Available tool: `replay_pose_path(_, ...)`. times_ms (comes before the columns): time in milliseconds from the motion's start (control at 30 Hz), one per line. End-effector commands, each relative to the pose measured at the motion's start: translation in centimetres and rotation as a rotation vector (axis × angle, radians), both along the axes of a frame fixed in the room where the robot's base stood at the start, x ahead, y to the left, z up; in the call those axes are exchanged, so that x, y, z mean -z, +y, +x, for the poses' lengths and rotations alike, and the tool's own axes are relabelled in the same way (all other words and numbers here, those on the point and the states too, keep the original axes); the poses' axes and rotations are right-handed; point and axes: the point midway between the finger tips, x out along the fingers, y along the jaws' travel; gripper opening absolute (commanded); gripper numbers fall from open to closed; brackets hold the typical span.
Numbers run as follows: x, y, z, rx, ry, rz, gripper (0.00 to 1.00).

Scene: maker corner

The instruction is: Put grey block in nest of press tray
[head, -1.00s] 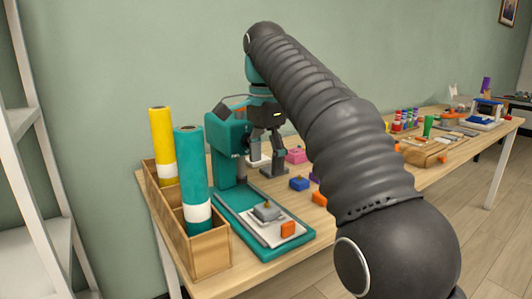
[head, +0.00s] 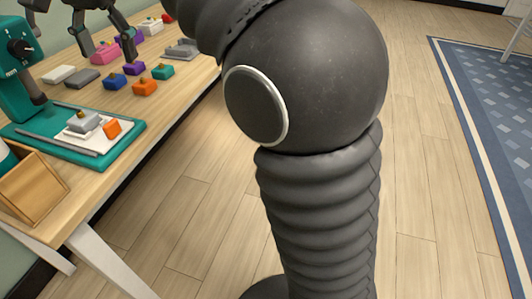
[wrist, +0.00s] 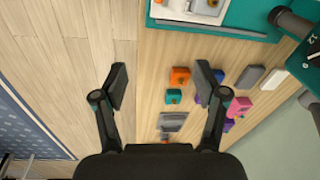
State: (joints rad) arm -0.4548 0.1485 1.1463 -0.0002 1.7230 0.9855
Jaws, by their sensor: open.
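The teal press tray (head: 128,137) lies on the table under the press. A pale plate on it carries a light grey piece with a brass knob (head: 84,122) and an orange piece (head: 113,128). A dark grey block (head: 82,79) lies flat on the table behind the tray, beside a white block; it also shows in the wrist view (wrist: 250,77), right of my gripper. A grey stepped piece (head: 182,50) lies farther right; it also shows in the wrist view (wrist: 172,121). My gripper (wrist: 160,82) is open and empty above the table, its fingers spread.
Blue (head: 115,81), orange (head: 145,87), teal (head: 162,71), purple and pink (head: 104,52) blocks stand close together near the dark grey block. The press (head: 18,62) stands at the left. A wooden bin (head: 30,187) is at the table's near corner. Open floor lies right of the table.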

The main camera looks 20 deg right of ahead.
Motion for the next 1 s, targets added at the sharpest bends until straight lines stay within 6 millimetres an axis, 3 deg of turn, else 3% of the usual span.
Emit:
replay_pose_path(33, 0.3, -2.0, -0.9, -0.02, -0.022, 0.003, 0.72)
replay_pose_path(267, 3.5, -9.1, -4.9, -0.153, -0.13, -0.008, 0.72)
replay_pose_path(500, 9.3, -15.3, -10.6, -0.29, -0.241, -0.059, 0.72)
replay_pose_path(800, 18.4, -20.2, -17.8, -0.439, -0.355, -0.163, 0.72)
replay_pose_path(1000, 21.7, -21.3, -20.0, -0.49, -0.384, -0.206, 0.72)
